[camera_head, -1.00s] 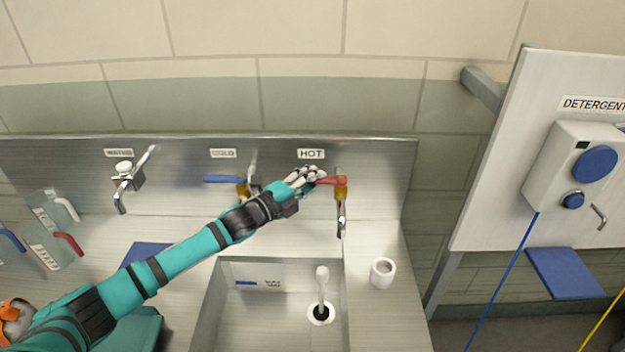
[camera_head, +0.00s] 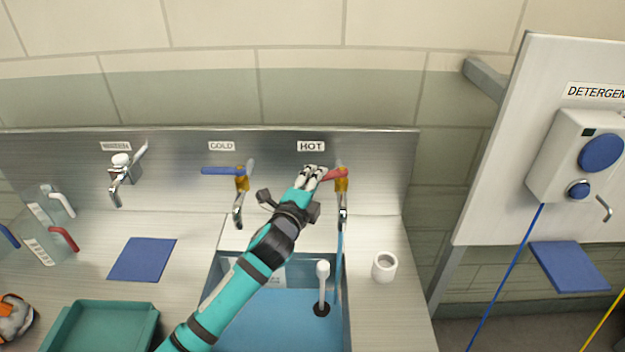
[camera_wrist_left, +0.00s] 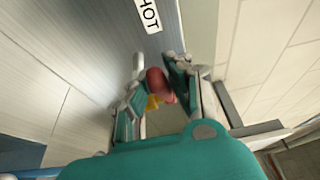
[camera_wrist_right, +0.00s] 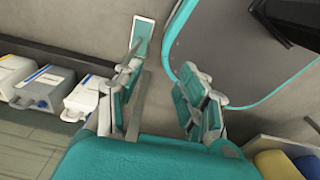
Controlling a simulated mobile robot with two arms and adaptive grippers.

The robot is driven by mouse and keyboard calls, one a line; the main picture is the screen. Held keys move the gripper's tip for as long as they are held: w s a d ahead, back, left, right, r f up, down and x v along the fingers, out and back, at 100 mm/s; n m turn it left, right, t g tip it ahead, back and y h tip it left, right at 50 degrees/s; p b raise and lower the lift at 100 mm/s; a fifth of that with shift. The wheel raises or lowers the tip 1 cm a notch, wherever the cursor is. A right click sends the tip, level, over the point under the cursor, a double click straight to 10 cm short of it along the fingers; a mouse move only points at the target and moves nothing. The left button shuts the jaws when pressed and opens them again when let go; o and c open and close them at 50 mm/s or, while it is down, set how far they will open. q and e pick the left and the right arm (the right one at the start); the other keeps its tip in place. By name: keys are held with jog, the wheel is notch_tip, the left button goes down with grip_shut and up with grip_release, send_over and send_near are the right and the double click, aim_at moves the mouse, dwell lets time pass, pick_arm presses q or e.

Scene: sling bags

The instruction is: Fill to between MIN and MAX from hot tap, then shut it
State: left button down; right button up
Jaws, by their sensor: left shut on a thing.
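The hot tap (camera_head: 342,205) is on the steel backsplash under the HOT label (camera_head: 311,146). My left gripper (camera_head: 316,173) is shut on its red lever (camera_head: 335,174), which also shows between the fingers in the left wrist view (camera_wrist_left: 157,84). A blue water stream (camera_head: 340,262) runs from the spout into the sink (camera_head: 347,335). Blue water (camera_head: 285,318) covers the sink floor. My left forearm hides part of the basin and the level plate on its back wall. A white upright plug handle (camera_head: 323,288) stands in the sink. My right gripper (camera_wrist_right: 160,105) is open and empty, away from the sink.
The cold tap (camera_head: 240,190) with its blue lever and another tap (camera_head: 122,175) stand to the left. A white cup (camera_head: 384,267) is right of the sink. A blue mat (camera_head: 143,259) and teal tray (camera_head: 110,325) lie left. A detergent dispenser (camera_head: 580,165) hangs at right.

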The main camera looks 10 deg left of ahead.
pick_arm(q)
jog(key=shift+f, duration=0.1)
jog(key=c, duration=1.3)
grip_release()
jog(key=shift+d, duration=0.1)
jog(key=s, duration=0.4)
jog(key=s+a, duration=0.1)
jog(key=s, duration=0.7)
jog(key=shift+a, duration=0.35)
